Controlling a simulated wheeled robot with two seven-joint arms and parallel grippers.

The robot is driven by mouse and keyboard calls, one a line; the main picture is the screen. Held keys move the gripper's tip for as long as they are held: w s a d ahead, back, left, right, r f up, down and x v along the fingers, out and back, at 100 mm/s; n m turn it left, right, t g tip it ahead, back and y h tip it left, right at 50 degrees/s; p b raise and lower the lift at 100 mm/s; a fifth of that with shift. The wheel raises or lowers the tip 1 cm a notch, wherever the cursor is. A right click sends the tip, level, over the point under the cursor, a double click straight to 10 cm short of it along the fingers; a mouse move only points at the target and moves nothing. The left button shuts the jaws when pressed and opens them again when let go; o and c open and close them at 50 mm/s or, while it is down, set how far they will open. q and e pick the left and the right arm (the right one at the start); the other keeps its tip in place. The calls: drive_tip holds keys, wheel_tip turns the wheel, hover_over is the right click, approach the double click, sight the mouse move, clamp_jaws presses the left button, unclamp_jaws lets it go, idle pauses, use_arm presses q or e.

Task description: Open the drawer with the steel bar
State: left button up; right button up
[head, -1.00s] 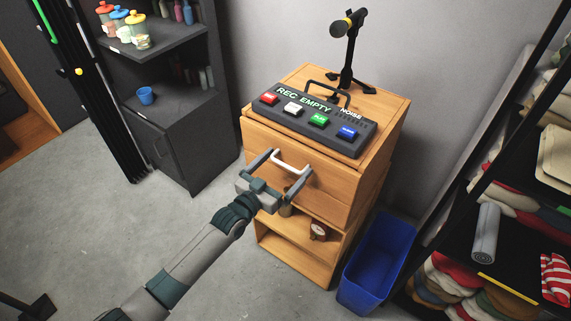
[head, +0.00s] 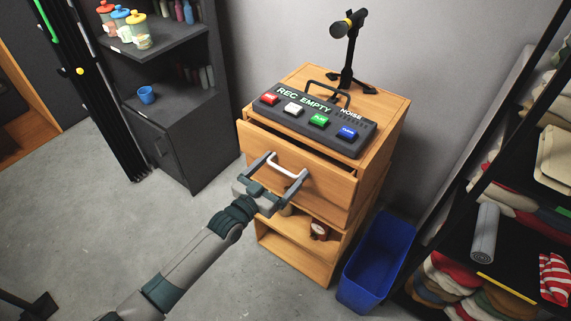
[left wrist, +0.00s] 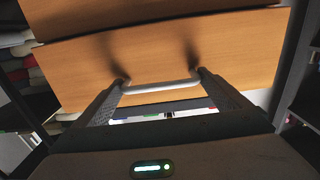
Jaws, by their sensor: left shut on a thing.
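A wooden cabinet (head: 398,125) has a top drawer (head: 325,186) with a steel bar (head: 284,169) as its handle. The drawer front stands a little out from the cabinet, with a dark gap above it. My left gripper (head: 288,164) is shut on the steel bar, one finger at each end of it. The left wrist view shows the bar (left wrist: 160,87) between the fingertips, close to the drawer front (left wrist: 165,55). The inside of the drawer is mostly hidden. My right gripper is not in view.
A button box (head: 320,120) and a microphone stand (head: 347,60) are on the cabinet top. A blue bin (head: 375,262) stands right of the cabinet, beside a rack of textiles. A dark shelf unit (head: 185,135) stands left.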

use_arm(q)
drive_tip(key=p+v, duration=0.2)
drive_tip(key=v, duration=0.3)
drive_tip(key=shift+s+a+r, duration=0.1)
drive_tip(key=shift+s+a, duration=0.1)
drive_tip(key=p+v, duration=0.3)
drive_tip(key=v, duration=1.4)
drive_tip(key=shift+s+p, duration=0.25)
drive_tip(key=shift+p, duration=0.1)
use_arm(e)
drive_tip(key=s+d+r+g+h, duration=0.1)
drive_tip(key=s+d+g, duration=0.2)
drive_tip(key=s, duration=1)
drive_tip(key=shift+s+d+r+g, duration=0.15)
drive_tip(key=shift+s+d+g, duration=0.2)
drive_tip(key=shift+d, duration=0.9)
use_arm(q)
drive_tip(key=shift+a, duration=0.15)
drive_tip(key=o, duration=1.2)
drive_tip(key=shift+c, duration=0.2)
drive_tip(key=shift+s+a, duration=0.1)
